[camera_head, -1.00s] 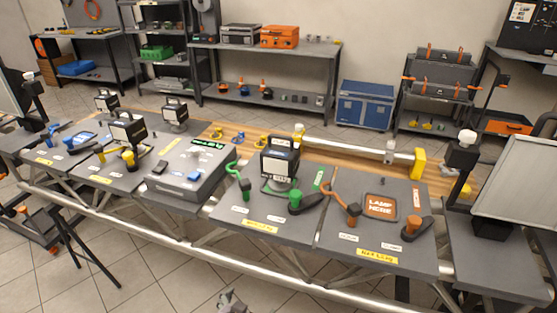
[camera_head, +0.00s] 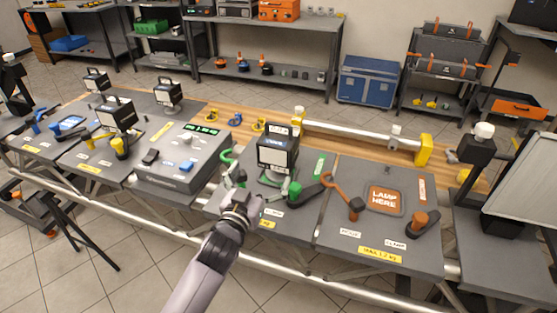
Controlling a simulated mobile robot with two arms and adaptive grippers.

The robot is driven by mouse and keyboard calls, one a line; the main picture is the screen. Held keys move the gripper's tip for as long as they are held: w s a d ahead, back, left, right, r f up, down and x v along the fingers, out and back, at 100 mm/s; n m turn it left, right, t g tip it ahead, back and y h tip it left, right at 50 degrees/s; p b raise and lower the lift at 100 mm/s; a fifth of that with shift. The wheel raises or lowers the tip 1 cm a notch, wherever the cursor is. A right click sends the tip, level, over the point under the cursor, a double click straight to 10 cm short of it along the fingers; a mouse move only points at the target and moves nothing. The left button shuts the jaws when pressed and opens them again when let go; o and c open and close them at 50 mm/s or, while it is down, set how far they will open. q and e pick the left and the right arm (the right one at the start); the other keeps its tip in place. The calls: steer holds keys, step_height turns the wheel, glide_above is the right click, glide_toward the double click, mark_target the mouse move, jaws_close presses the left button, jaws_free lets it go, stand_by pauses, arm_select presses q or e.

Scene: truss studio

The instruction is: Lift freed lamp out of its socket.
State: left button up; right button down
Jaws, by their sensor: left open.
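The lamp (camera_head: 277,153) is a black boxy work light with a pale panel. It stands upright on the green-marked plate (camera_head: 296,228) in the middle of the bench. A green hook (camera_head: 226,158) is at its left and a green-knobbed clamp (camera_head: 296,192) at its front right. My left gripper (camera_head: 238,188) is in front and to the left of the lamp, apart from it, open and empty. It hides part of the green hook and the plate's left edge. The lamp's base and socket are hard to make out. My right gripper is not in view.
An orange "LAMP HERE" pad (camera_head: 384,199) lies on the plate to the right, with an orange hook (camera_head: 350,203) and clamp (camera_head: 413,228) beside it. A grey box with a display (camera_head: 183,158) stands left. A silver tube (camera_head: 352,135) lies behind.

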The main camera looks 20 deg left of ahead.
mark_target(272, 156)
arm_select(q)
steer(key=w+p, duration=0.1)
steer(key=w, duration=0.6)
steer(key=shift+d, duration=0.15)
steer(key=shift+w, duration=0.5)
steer(key=w+p, duration=0.1)
steer(key=w, duration=0.2)
steer(key=shift+w+d, duration=0.2)
steer(key=shift+w+f, duration=0.2)
steer(key=shift+w, duration=0.3)
steer(key=shift+s, duration=0.1)
steer(key=shift+c, duration=0.4)
steer(key=shift+r, duration=0.1)
steer(key=c, duration=1.7)
steer(key=shift+r, duration=0.1)
steer(key=shift+c, duration=0.5)
steer(key=shift+r, duration=0.1)
